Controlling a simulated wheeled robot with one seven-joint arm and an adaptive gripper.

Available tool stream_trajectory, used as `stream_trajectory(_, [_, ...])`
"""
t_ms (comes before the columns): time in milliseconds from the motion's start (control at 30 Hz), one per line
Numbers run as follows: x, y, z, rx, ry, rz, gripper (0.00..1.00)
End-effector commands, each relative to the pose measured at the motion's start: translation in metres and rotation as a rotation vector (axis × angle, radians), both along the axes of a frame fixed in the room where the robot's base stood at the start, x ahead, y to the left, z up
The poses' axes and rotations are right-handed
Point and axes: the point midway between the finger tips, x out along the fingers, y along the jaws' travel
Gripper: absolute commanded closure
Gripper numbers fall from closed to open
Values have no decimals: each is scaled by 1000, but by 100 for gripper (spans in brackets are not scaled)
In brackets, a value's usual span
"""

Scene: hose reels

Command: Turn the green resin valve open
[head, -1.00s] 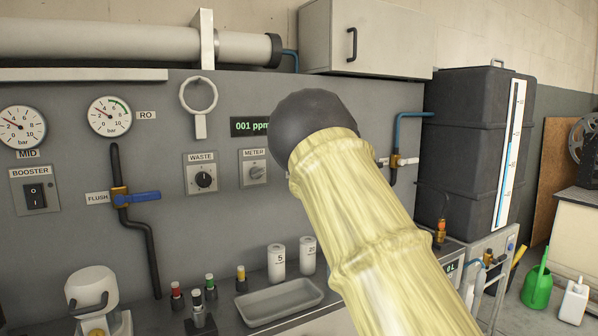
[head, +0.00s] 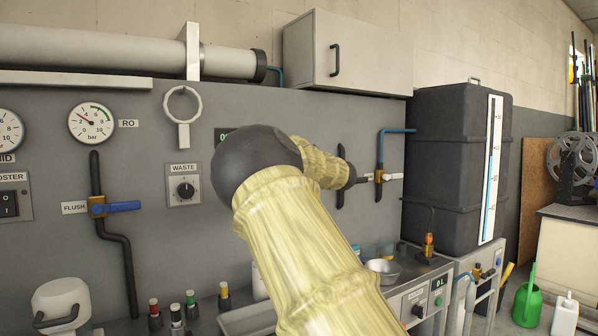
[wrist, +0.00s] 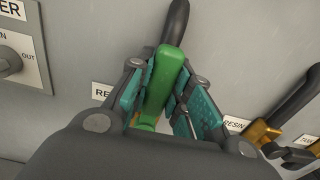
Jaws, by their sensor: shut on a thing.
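In the wrist view, my gripper (wrist: 157,95) has its teal-padded fingers on either side of a green valve handle (wrist: 168,72) and is shut on it. The handle runs roughly up and down in the picture, in front of a dark pipe. Some brass shows low between the fingers; the rest of the valve body is hidden. A label beside it, starting "RE", is partly covered by the left finger. In the head view, my arm reaches to the grey panel and hides the green handle.
A knob (wrist: 14,58) is at left. In the head view, a black tank (head: 450,165) stands right of the arm and a cabinet (head: 365,55) hangs above.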

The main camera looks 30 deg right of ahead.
Motion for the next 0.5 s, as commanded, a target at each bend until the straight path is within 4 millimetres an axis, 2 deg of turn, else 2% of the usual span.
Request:
stream_trajectory(233, [0,-1,-4,-1,5,-2,100])
stream_trajectory(267, [0,-1,-4,-1,5,-1,74])
stream_trajectory(333, [0,-1,-4,-1,5,-1,62])
stream_trajectory(367, [0,-1,-4,0,4,-1,57])
stream_trajectory(500, [0,0,-2,0,3,0,57])
